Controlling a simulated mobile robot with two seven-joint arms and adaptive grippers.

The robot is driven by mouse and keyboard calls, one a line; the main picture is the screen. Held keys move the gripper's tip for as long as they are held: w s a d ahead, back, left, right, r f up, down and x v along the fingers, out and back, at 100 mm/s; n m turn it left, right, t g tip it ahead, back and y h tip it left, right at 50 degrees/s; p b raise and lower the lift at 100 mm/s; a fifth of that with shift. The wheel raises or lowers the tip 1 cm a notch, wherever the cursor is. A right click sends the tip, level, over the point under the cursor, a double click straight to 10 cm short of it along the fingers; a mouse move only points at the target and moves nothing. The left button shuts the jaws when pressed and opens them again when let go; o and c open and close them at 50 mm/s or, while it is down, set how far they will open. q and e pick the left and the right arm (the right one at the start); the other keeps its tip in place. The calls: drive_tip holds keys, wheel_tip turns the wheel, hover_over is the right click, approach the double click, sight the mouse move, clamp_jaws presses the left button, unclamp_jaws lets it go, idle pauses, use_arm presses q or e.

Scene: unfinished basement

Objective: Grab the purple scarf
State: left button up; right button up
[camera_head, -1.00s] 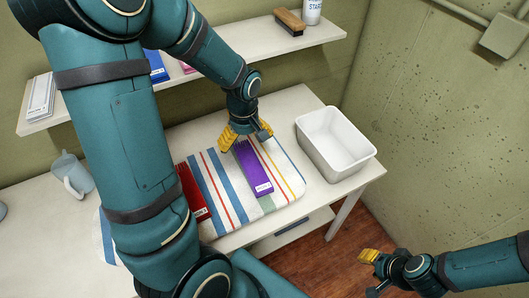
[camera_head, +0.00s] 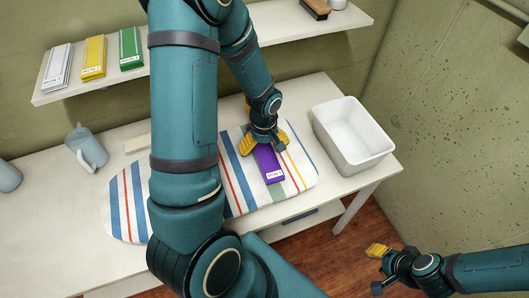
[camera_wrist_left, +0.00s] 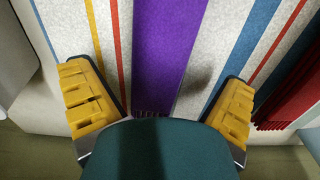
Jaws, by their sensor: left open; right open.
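The purple scarf (camera_head: 269,166) lies folded flat, with a white label at its near end, on the striped ironing pad (camera_head: 307,170). My left gripper (camera_head: 263,143) is open above its far part and hides some of it. In the left wrist view the purple scarf (camera_wrist_left: 166,50) runs between the two spread yellow fingers of the left gripper (camera_wrist_left: 158,100), with neither finger closed on it. My right gripper (camera_head: 377,268) is open and empty at the lower right, away from the table.
A white bin (camera_head: 354,137) stands right of the pad. A red scarf (camera_wrist_left: 292,88) lies beside the purple one, hidden by my arm in the head view. A shelf (camera_head: 150,76) above holds white, yellow and green folded items.

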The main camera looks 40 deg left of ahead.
use_arm(q)
drive_tip(key=shift+f, duration=1.4)
drive_tip(key=shift+w, duration=0.1)
drive_tip(key=c, duration=1.3)
